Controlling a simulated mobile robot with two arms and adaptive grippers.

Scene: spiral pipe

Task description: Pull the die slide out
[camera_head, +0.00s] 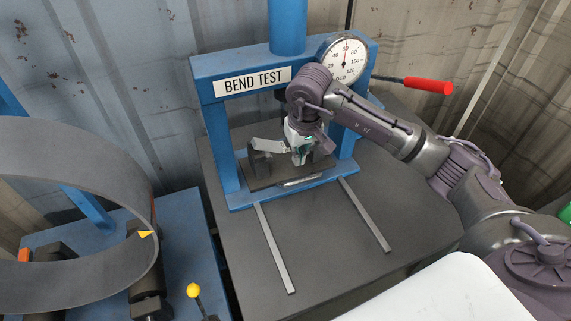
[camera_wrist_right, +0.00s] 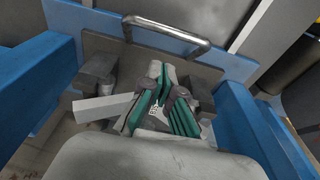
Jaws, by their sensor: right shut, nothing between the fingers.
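The die slide (camera_head: 258,182) is a dark plate sitting inside the blue bend-test press, with a metal bar handle (camera_head: 300,181) on its front edge. In the right wrist view the plate (camera_wrist_right: 105,52) and handle (camera_wrist_right: 170,38) lie beyond the fingers. Dark die blocks (camera_wrist_right: 97,70) stand on the plate. A pale metal strip (camera_head: 268,146) lies at the blocks, partly hidden by my gripper; it also shows in the right wrist view (camera_wrist_right: 103,107). My right gripper (camera_head: 299,160) is shut and empty, pointing down over the plate behind the handle. My left gripper is not in view.
Two pale rails (camera_head: 275,250) (camera_head: 365,215) run forward from the press across the clear dark table (camera_head: 325,235). Blue press uprights (camera_head: 219,148) flank the slide. A dial gauge (camera_head: 343,60) and red-handled lever (camera_head: 428,86) are above right. A large grey ring (camera_head: 130,180) stands left.

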